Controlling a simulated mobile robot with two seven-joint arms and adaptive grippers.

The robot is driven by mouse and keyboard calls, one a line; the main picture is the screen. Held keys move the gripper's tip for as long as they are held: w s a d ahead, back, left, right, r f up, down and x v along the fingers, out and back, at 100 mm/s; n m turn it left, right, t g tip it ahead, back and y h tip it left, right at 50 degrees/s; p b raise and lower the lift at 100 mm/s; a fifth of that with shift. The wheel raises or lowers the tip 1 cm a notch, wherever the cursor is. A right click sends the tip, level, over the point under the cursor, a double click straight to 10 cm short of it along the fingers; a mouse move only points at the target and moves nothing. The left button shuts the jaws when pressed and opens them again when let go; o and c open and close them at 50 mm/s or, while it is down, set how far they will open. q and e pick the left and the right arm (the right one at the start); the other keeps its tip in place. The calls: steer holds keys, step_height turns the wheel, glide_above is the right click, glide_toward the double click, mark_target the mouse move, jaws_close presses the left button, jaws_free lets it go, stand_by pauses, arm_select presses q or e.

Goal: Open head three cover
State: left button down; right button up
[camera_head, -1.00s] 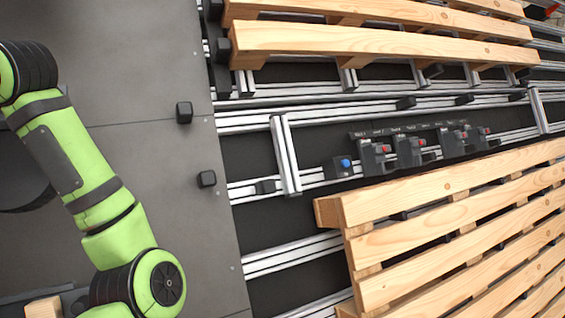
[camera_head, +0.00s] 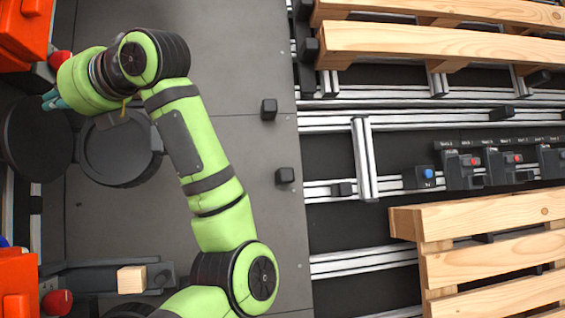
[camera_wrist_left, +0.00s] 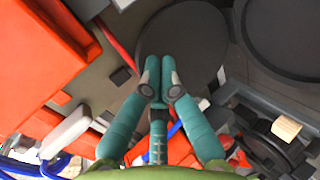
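A dark round cover (camera_head: 37,138) lies at the left of the head view, overlapping the edge of a dark round ring-rimmed part (camera_head: 118,150) beside it. In the left wrist view the cover (camera_wrist_left: 190,42) is a flat disc, with the rimmed part (camera_wrist_left: 288,35) to its right. I cannot read which head number this is. My left gripper (camera_head: 50,101) is at the cover's upper edge. In the wrist view its teal fingers (camera_wrist_left: 160,78) converge in front of the disc's lower left edge; whether they touch or grip it is unclear. My right gripper is out of view.
Orange-red housings stand at the upper left (camera_head: 25,35) and lower left (camera_head: 16,285). A wooden block (camera_head: 131,279) sits on a dark fixture at lower left. Pallets (camera_head: 430,42) and a row of buttons (camera_head: 480,165) are at right.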

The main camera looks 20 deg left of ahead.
arm_select(q)
steer(key=w+d, duration=0.1)
steer(key=d, duration=0.5)
steer(key=shift+w+d+r+p, duration=0.3)
steer(key=shift+d+r+p, duration=0.05)
steer(key=shift+r+p, duration=0.1)
stand_by(0.4)
